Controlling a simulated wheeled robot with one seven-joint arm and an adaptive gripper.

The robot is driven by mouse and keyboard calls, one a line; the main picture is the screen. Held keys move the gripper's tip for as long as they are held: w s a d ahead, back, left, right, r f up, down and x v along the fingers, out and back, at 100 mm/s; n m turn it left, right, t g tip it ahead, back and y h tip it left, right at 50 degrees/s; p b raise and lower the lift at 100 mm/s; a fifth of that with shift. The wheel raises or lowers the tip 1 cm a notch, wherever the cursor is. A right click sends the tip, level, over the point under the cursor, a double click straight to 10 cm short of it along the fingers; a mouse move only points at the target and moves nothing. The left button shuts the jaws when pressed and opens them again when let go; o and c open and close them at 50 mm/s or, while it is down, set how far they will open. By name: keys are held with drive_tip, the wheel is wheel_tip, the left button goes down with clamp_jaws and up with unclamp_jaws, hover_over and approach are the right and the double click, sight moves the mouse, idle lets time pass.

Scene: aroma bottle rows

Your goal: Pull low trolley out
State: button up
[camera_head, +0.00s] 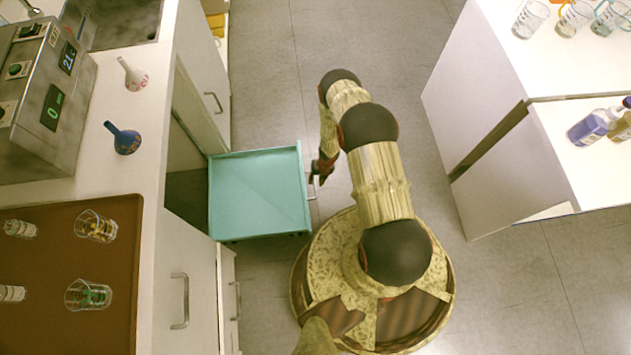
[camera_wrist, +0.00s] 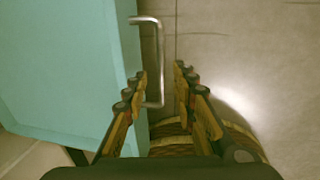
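The low trolley is a teal, shallow tray-topped cart (camera_head: 257,192) standing partly out of the opening under the left counter. Its left end is inside or at the opening. A metal bar handle (camera_head: 313,184) is on its right side. My gripper (camera_head: 322,172) is at that handle. In the wrist view the trolley (camera_wrist: 65,65) fills the left side and its handle (camera_wrist: 160,60) stands upright in the picture. My gripper's two fingers (camera_wrist: 160,78) are apart, with the handle's lower part between them, nearer the left finger. Whether the left finger touches the handle cannot be told.
The left counter (camera_head: 141,180) holds funnels, a machine and a brown tray (camera_head: 121,300) with glasses. A cabinet door handle (camera_head: 180,300) juts out below the trolley. Grey floor (camera_head: 270,90) is clear above the trolley. A white shelf unit (camera_head: 490,120) with bottles stands at right.

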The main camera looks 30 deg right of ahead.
wheel_tip(320, 180, up, 9)
drive_tip(key=d, duration=0.1)
drive_tip(key=shift+s+d, duration=0.25)
drive_tip(key=shift+s, duration=0.05)
drive_tip(key=shift+f, duration=0.1)
idle(0.4)
